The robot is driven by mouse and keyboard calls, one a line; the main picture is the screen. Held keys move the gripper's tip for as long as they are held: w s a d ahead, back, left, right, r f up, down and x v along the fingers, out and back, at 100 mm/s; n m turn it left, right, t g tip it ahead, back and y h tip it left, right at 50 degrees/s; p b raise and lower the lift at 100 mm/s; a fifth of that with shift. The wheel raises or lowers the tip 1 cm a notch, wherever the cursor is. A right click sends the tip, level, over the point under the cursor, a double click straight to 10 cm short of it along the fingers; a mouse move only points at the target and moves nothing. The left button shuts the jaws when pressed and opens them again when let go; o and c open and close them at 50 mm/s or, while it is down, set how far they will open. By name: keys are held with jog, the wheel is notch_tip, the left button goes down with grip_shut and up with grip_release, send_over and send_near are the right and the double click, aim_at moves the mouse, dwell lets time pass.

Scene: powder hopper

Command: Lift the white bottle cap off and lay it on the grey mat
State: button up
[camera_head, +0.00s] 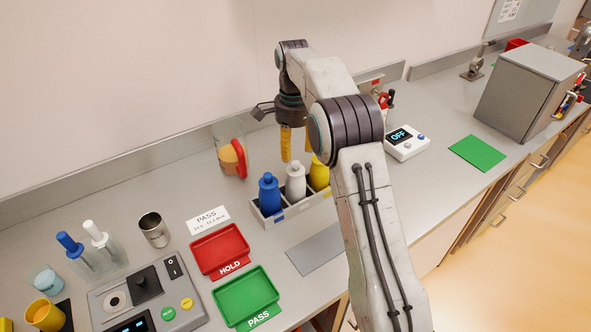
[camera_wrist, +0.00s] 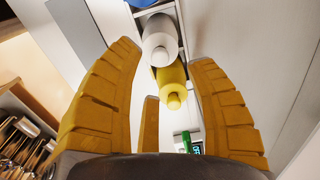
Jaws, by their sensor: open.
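The white bottle (camera_head: 296,184) stands upright in a grey holder (camera_head: 296,215), between a blue bottle (camera_head: 268,195) and a yellow bottle (camera_head: 319,174). Its white cap (camera_head: 294,166) is on top. In the wrist view the cap (camera_wrist: 160,55) faces the camera, between the fingertips and near the yellow bottle (camera_wrist: 170,78). My gripper (camera_head: 297,156) is open and empty, pointing down above the bottles, its yellow fingers spread. The gap between fingers and cap is hard to judge. The grey mat (camera_head: 315,250) lies bare in front of the holder, its right end partly hidden by my arm.
A red HOLD tray (camera_head: 220,250) and green PASS tray (camera_head: 246,296) lie left of the mat. A white device reading OFF (camera_head: 405,143) stands right of my arm. A control box (camera_head: 147,297) is at front left.

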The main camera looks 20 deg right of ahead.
aim_at(296, 162)
jog(key=shift+d+f+p, duration=0.2)
jog(key=shift+f+p, duration=0.15)
jog(key=shift+f, duration=2.5)
jog(key=shift+o, duration=0.2)
grip_shut()
